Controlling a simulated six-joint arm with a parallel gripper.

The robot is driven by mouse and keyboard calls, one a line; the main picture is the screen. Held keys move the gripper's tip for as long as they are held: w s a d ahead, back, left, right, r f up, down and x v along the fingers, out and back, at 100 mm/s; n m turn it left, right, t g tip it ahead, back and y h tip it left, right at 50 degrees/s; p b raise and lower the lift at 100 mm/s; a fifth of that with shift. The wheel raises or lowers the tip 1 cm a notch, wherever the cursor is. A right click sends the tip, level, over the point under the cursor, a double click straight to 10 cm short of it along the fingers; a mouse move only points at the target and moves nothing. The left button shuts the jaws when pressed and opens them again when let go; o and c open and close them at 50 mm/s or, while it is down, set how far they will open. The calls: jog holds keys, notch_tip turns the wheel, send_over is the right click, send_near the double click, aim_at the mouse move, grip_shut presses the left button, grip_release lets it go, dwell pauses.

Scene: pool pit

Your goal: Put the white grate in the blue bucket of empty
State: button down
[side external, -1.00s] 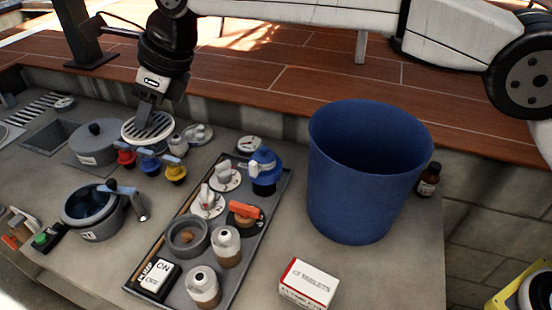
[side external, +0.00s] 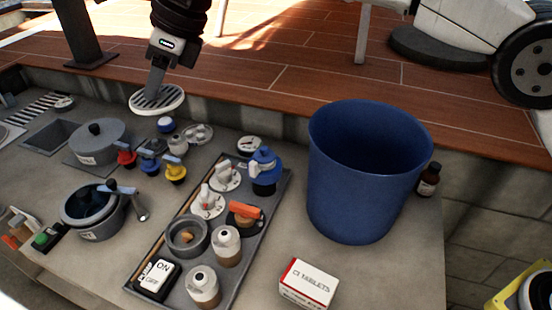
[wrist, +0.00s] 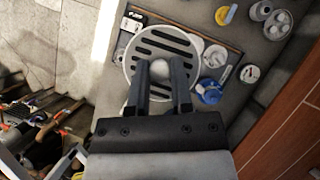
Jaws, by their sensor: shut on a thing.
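The white grate (side external: 157,99) is a round slotted disc held in the air above the back left of the counter in the side view. My gripper (side external: 155,86) is shut on it from above. In the wrist view the grate (wrist: 150,42) lies under the two fingers of my gripper (wrist: 159,68), with a pale knob between the fingertips. The blue bucket (side external: 322,190) stands upright on the right part of the counter, well to the right of the grate. Its visible inside looks empty; its bottom is hidden.
A tray (side external: 150,250) of valves and switches lies between the grate and bucket. Pots (side external: 93,215), coloured valves (side external: 150,163) and a lidded pot (side external: 97,142) stand at left. A tablets box (side external: 307,285) and brown bottle (side external: 429,180) flank the bucket.

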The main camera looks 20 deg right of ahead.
jog(key=s+d+n+g+h, duration=0.15)
jog(key=s+d+n, duration=0.35)
jog(key=d, duration=0.7)
jog(key=s+d+n+g+h, duration=0.1)
jog(key=s+d+n+g, duration=0.2)
jog(key=d+n, duration=0.65)
jog(key=s+d+n+g+h, duration=0.1)
jog(key=s+d+n+g, duration=0.25)
jog(key=d, duration=1.05)
notch_tip(320, 180, down, 25)
jog(key=shift+w+a+m+t, duration=0.15)
jog(key=shift+a+m+t, duration=0.05)
jog(key=shift+m+t, duration=0.1)
jog(key=shift+f, duration=4.85)
jog(key=shift+f, duration=0.15)
